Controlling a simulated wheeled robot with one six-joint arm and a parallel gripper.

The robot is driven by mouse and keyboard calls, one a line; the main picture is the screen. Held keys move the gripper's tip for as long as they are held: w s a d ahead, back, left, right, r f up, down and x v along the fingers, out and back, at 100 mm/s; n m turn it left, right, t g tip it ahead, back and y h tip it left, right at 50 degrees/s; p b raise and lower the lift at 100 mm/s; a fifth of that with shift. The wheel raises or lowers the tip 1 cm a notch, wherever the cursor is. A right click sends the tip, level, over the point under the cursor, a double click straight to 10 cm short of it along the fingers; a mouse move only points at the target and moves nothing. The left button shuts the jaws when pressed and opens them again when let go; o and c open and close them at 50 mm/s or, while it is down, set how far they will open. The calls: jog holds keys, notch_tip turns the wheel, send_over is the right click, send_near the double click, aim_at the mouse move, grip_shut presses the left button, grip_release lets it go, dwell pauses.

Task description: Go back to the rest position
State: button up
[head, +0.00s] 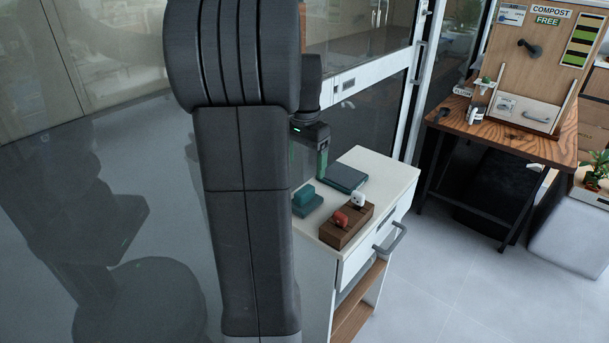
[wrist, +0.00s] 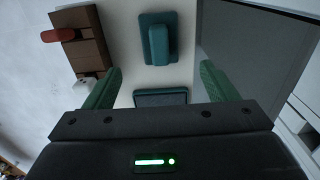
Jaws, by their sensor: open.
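My gripper (head: 315,155) is above the top of a white cabinet (head: 384,170), partly hidden behind my own arm in the head view. In the wrist view, the two green fingers of my gripper (wrist: 160,67) are spread wide apart with nothing between them. A teal stepped block (head: 303,199) sits on the cabinet top below the gripper. It also shows beyond the fingertips in the wrist view (wrist: 158,38).
A dark teal flat book-like item (head: 343,177) lies at the cabinet's back. A brown wooden block (head: 346,225) holds a red piece (head: 341,218) and a white piece (head: 358,200). A glass door stands behind. A wooden table (head: 500,140) with a board is at right; grey floor between is clear.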

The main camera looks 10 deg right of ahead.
aim_at(305, 189)
jog(key=shift+r, duration=0.55)
notch_tip(305, 189, down, 12)
jog(key=shift+r, duration=2.3)
